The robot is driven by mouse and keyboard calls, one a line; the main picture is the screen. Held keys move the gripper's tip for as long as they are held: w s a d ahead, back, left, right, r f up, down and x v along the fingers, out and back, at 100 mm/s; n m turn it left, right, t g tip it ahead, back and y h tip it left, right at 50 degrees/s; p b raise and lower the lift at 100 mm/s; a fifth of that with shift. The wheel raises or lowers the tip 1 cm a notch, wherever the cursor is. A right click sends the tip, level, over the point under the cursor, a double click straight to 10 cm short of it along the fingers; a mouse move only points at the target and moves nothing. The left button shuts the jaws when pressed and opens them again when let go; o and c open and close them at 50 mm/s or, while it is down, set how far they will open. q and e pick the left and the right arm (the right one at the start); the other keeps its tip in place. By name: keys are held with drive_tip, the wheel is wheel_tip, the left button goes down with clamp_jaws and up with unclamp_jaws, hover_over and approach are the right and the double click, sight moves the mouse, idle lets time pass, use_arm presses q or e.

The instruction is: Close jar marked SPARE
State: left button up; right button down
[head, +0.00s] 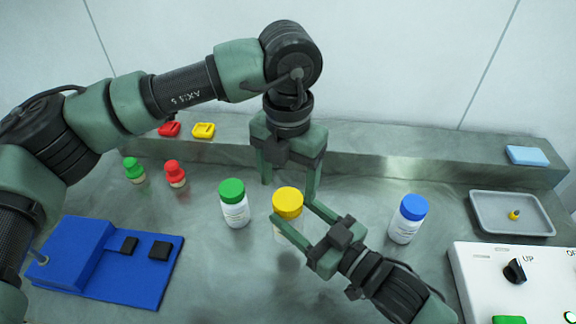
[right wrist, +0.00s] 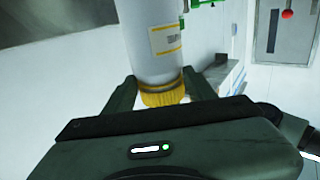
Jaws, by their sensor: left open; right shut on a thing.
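A white jar with a yellow lid (head: 288,201) stands in the middle of the counter, between my grippers. My right gripper (head: 290,209) reaches in from the lower right and is shut on the yellow lid. In the right wrist view the lid (right wrist: 163,96) sits between the fingers, with the white body and a yellow-edged label beyond it. My left gripper (head: 288,190) points down, open and empty, just behind the jar. A green-lidded jar (head: 234,207) stands to the left and a blue-lidded jar (head: 407,220) to the right. I cannot read which label says SPARE.
Small green (head: 134,170) and red (head: 174,174) bottles stand at left, near a blue fixture (head: 80,265). Red (head: 169,129) and yellow (head: 204,130) pieces lie on the back ledge. A grey tray (head: 480,228) and a white control panel (head: 480,275) are at right.

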sight(288, 198)
use_arm(q)
drive_tip(key=shift+f, duration=2)
drive_tip(key=shift+c, duration=0.3)
drive_tip(key=c, duration=1.4)
drive_tip(key=m, duration=0.6)
drive_tip(key=shift+m, duration=0.3)
drive_tip(key=o, duration=1.5)
drive_tip(key=shift+o, duration=0.2)
